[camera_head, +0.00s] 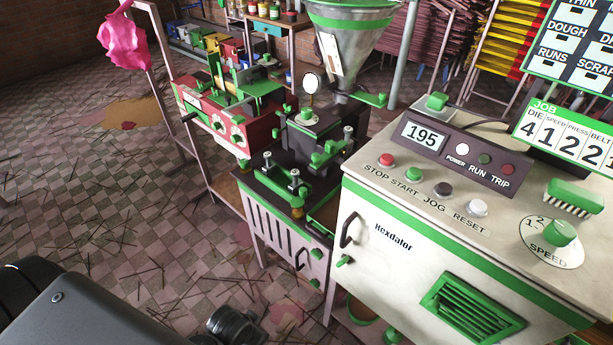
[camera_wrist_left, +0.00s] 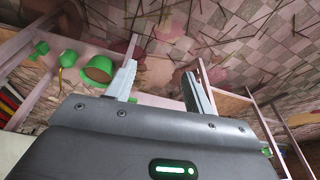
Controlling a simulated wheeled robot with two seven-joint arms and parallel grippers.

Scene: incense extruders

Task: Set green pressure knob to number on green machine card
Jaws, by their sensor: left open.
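The green-trimmed machine has a white cabinet (camera_head: 385,270) with a console display reading 195. Its job card (camera_head: 570,135), cut off at the right edge, has DIE, SPEED, PRESS and BELT headings over digits starting 4, 1, 2, 2; 2 appears under PRESS. A green knob (camera_head: 560,233) on the cabinet top is labelled SPEED. No knob labelled pressure is readable. The extruder (camera_head: 318,135) beside the cabinet has several green fittings, a hopper and a white round gauge (camera_head: 311,83). My left gripper (camera_wrist_left: 160,86) is open and empty above the floor in the wrist view. My right gripper is out of view.
A red and green machine (camera_head: 210,115) stands on a bench behind the extruder. A green brush (camera_head: 574,196) lies on the cabinet top. The checkered floor (camera_head: 120,200) at left is open, with scattered sticks. A green bucket (camera_wrist_left: 98,70) shows in the wrist view.

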